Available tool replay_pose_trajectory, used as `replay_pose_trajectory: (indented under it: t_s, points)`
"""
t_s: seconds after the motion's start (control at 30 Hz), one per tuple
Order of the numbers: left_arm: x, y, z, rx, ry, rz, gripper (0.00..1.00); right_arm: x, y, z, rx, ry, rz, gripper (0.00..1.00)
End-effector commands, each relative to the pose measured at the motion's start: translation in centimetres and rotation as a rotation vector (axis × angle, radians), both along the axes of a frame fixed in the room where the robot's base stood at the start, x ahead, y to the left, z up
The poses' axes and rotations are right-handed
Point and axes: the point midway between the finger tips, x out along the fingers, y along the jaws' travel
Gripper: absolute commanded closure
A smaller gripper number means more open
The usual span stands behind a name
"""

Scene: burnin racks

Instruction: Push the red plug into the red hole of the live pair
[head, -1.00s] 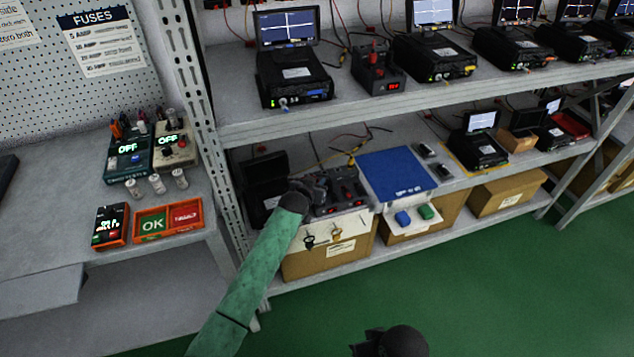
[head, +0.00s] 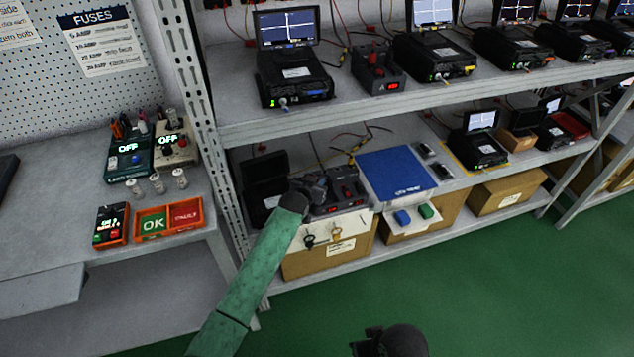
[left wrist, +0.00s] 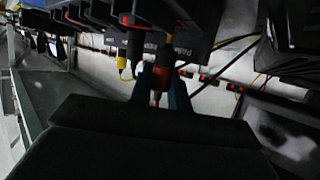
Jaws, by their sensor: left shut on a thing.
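My left gripper (head: 316,188) is at the dark supply unit (head: 350,190) on the lower shelf and covers its left part. In the left wrist view my left gripper (left wrist: 160,92) is shut on the red plug (left wrist: 157,98), which sits between its two fingers. The plug's far end points at the unit's face. I cannot tell whether it touches or enters a hole. The red hole itself is hidden or too dark to make out. A dark rounded part of my right arm shows at the bottom; its jaws cannot be made out.
A blue mat (head: 397,176) lies right of the unit. A black open case (head: 266,184) stands to its left. A yellow plug (left wrist: 168,40) and loose leads are close to the fingers. The upper shelf (head: 240,118) runs above, and a rack post stands left.

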Motion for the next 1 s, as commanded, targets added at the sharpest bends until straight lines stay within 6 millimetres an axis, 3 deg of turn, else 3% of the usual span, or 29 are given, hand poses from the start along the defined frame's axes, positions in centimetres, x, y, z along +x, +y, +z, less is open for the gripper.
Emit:
replay_pose_trajectory:
  t_s: [1.0]
  points:
    - [-0.01, -0.01, -0.95, 0.000, 0.000, 0.000, 0.97, 0.00, -0.01, -0.16, 0.000, 0.000, 0.000, 1.00]
